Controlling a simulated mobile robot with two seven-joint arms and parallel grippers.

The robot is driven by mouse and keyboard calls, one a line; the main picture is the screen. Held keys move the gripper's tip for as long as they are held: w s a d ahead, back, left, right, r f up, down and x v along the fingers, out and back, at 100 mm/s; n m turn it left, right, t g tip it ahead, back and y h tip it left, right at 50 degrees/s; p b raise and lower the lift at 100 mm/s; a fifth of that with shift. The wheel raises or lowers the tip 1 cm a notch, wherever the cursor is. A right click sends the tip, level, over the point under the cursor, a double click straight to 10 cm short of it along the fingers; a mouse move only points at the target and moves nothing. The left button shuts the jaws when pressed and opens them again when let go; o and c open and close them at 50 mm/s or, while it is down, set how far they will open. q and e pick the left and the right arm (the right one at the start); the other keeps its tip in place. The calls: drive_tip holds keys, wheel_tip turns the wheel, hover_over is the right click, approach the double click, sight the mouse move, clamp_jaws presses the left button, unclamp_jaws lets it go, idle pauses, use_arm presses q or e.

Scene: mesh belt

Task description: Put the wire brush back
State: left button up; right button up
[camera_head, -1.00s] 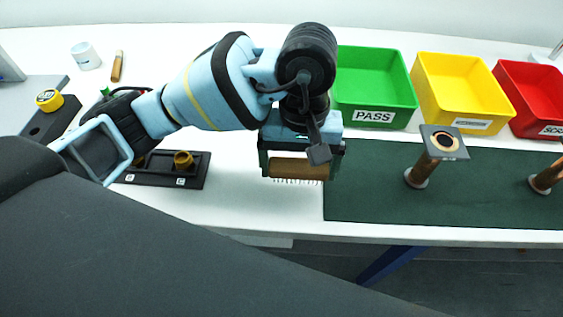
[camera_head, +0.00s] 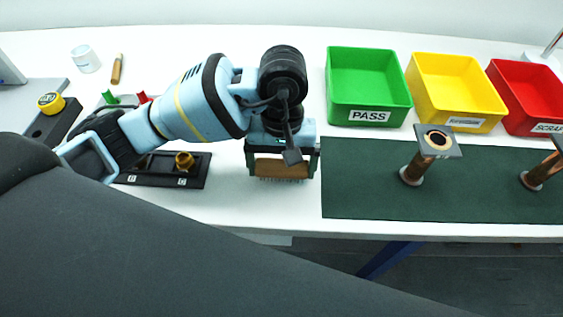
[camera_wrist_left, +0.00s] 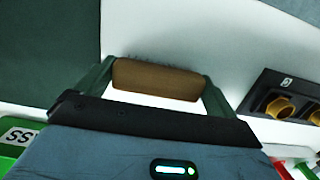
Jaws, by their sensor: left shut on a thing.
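My left gripper (camera_head: 282,166) is shut on the wire brush (camera_head: 282,168), a brown wooden block with fine bristles pointing down. The brush spans between the two fingers, and it also shows in the left wrist view (camera_wrist_left: 156,80) between the fingertips. The gripper is over the white table, just left of the green mat. Whether the bristles touch the table I cannot tell. My right gripper is not in view.
A black fixture (camera_head: 197,170) with brass fittings lies left of the gripper. The green mat (camera_head: 370,180) holds copper parts on stands (camera_head: 425,160). Green (camera_head: 368,108), yellow (camera_head: 455,119) and red (camera_head: 525,122) bins stand behind it. A white cup (camera_head: 86,60) is at the back left.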

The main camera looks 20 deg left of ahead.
sight(282, 159)
use_arm(q)
drive_tip(key=shift+f, duration=0.2)
drive_tip(key=o, duration=0.5)
drive_tip(key=shift+r, duration=0.15)
drive_tip(key=r, duration=0.4)
drive_tip(key=w+r, duration=0.1)
drive_tip(key=r, duration=0.7)
drive_tip(key=shift+w+a, duration=0.2)
drive_tip(key=shift+a, duration=0.05)
